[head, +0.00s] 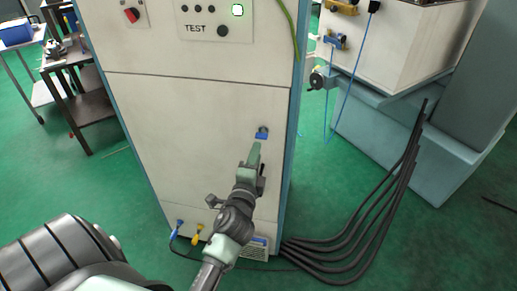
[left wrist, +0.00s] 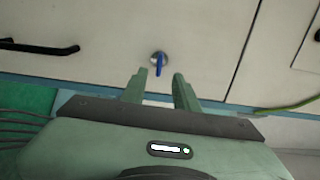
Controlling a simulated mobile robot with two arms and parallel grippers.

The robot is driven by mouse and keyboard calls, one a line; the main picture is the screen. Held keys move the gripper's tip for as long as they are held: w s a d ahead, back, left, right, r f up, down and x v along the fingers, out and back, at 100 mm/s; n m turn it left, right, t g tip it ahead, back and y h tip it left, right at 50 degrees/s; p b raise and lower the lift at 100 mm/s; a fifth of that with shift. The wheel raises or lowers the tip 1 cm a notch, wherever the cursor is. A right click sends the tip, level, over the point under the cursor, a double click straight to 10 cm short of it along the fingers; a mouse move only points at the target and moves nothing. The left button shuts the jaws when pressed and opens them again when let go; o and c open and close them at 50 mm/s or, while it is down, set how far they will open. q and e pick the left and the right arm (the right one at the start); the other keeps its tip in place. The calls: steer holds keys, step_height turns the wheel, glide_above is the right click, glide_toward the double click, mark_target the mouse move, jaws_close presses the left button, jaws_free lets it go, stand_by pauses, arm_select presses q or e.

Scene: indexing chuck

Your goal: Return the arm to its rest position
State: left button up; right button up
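My left gripper (head: 255,152) is in front of the white cabinet (head: 190,125) in the head view, just below a small blue-handled valve (head: 262,133). In the left wrist view its two green fingers (left wrist: 159,88) stand apart with nothing between them. The valve (left wrist: 158,62) shows beyond the fingertips, with a visible gap to them. My left arm reaches up from the bottom of the head view. My right gripper is not in view.
A blue-handled valve (head: 178,229) and a yellow-handled valve (head: 197,233) sit low on the cabinet. Thick black cables (head: 350,245) curve over the floor at right. A control panel (head: 214,20) is above. Green floor (head: 125,200) is open at left.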

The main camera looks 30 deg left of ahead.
arm_select(q)
steer(key=shift+s+d, duration=0.1)
steer(key=shift+s, duration=0.1)
stand_by(0.4)
steer(key=s+d+f+n+g+h, duration=0.1)
steer(key=d+f+g+h, duration=0.15)
steer(key=f, duration=0.75)
steer(key=s+d+f+n+g+h, duration=0.1)
steer(key=d+f, duration=0.3)
steer(key=f, duration=0.7)
steer(key=s+d+f+n+g+h, duration=0.1)
steer(key=s+d+f+g, duration=0.1)
steer(key=s+f, duration=0.45)
steer(key=s+d+f+n+g+h, duration=0.1)
steer(key=s+d+f+n+g, duration=0.15)
steer(key=f, duration=0.75)
steer(key=s+f+n+g, duration=0.2)
steer(key=s+f, duration=0.4)
steer(key=s, duration=0.5)
steer(key=s+f+n+g+h, duration=0.1)
steer(key=s+f+g, duration=0.2)
steer(key=s+f, duration=0.3)
steer(key=s+f+n+g, duration=0.2)
steer(key=s+f, duration=0.4)
steer(key=s, duration=1)
steer(key=shift+s+a+f+n+g, duration=0.15)
steer(key=shift+s+n+g, duration=0.15)
steer(key=shift+s+n, duration=0.1)
